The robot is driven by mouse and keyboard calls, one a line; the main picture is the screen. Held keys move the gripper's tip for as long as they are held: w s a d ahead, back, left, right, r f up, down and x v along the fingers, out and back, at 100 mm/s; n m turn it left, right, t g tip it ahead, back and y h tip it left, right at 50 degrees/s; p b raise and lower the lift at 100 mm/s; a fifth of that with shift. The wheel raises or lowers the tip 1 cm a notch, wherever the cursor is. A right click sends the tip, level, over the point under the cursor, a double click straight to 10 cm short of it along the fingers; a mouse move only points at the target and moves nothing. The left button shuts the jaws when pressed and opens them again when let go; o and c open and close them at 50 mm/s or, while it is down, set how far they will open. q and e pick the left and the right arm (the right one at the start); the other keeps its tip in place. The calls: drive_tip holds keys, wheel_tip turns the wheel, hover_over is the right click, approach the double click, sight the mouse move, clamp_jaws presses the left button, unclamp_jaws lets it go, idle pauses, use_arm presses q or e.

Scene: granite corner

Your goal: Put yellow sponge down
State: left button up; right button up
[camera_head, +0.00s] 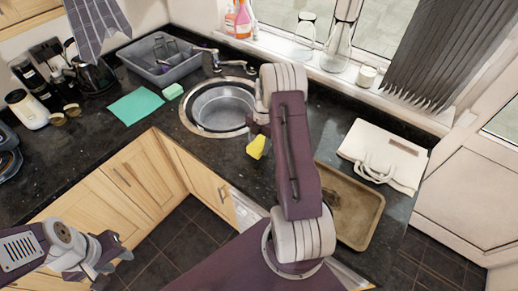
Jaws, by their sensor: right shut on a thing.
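The yellow sponge (256,147) is in my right gripper (257,136), which is shut on it and mostly hidden by its own arm. In the picture the sponge shows against the dark granite counter (225,150), just below and right of the round sink (222,108). I cannot tell whether it touches the counter. My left gripper (112,267) is low at the left, in front of the wooden cabinets. Its fingers look apart, with nothing between them.
A teal cloth (136,106) and green sponge (172,91) lie left of the sink, before a grey dish rack (160,62). Counter around the yellow sponge looks bare.

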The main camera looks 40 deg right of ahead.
sight(259, 151)
wheel_tip(259, 151, down, 4)
drive_tip(key=shift+s+d+r+p, duration=0.1)
drive_tip(key=shift+s+r+p, duration=0.05)
drive_tip(key=shift+p, duration=0.6)
drive_tip(key=shift+f, duration=0.2)
drive_tip(key=shift+f+b, duration=0.1)
drive_tip(key=shift+b, duration=0.2)
drive_tip(key=o, duration=1.5)
drive_tip(key=shift+c, duration=0.2)
